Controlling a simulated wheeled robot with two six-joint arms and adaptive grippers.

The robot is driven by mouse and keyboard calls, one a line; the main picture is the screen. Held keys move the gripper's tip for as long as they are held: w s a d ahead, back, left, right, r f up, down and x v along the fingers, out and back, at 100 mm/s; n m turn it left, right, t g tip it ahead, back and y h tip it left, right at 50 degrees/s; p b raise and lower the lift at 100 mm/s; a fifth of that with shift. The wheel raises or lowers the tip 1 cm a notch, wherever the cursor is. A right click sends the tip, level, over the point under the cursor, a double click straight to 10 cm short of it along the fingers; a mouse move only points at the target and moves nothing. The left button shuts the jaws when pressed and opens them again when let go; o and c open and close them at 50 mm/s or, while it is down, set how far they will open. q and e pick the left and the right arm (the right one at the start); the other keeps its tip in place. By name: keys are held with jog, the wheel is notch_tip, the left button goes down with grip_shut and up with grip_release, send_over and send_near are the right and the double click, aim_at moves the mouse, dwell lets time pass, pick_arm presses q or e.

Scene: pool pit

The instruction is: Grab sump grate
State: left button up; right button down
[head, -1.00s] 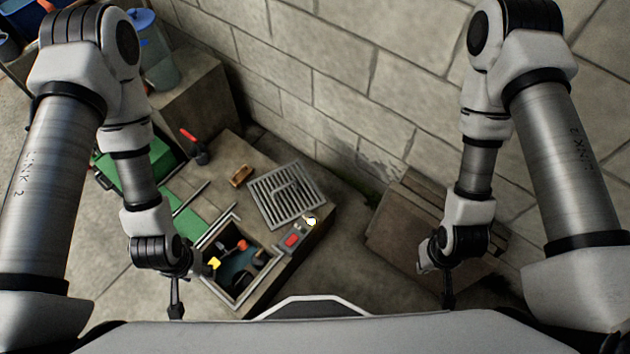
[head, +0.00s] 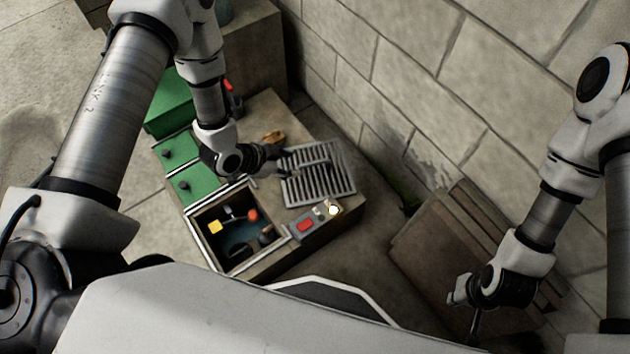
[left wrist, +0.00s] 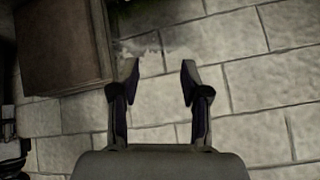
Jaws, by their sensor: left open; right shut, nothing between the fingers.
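The sump grate (head: 318,188) is a grey slotted metal plate with a raised handle. It lies flat on the stone top (head: 272,108), right of the open pit. My left gripper (head: 284,160) is open beside the grate's left edge in the head view and overlaps that edge. I cannot tell whether it touches. In the left wrist view the left gripper (left wrist: 160,75) is empty and faces the block wall; the grate is not seen there. My right gripper (head: 462,318) is shut and empty, well to the right of the stone top.
The open pit (head: 212,258) holds several small coloured parts. A control box with a red button (head: 305,226) sits by the grate. Green panels (head: 196,182) lie left, a brown object (head: 273,136) behind. Brown boards (head: 440,235) lean by the wall (head: 420,75).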

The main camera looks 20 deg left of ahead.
pick_arm(q)
jog(key=w+f+m+t+h+b, duration=0.25)
jog(key=w+f+b, duration=0.45)
jog(key=f+b, duration=0.6)
jog(key=m+b, duration=0.2)
jog(key=b, duration=0.9)
send_near(312, 163)
jog(key=x, duration=0.3)
jog(key=shift+w+f+t, duration=0.15)
jog(key=shift+f+t, duration=0.1)
jog(key=shift+f, duration=0.3)
jog(key=b+x, duration=0.4)
jog(key=x, duration=0.3)
jog(key=shift+d+f+b, duration=0.15)
jog(key=shift+d+b, duration=0.15)
jog(key=shift+b, duration=0.1)
jog(key=shift+w+r, duration=0.1)
jog(key=shift+r, duration=0.1)
grip_shut()
pick_arm(e)
notch_tip(312, 163, down, 32)
jog(key=shift+w, duration=0.2)
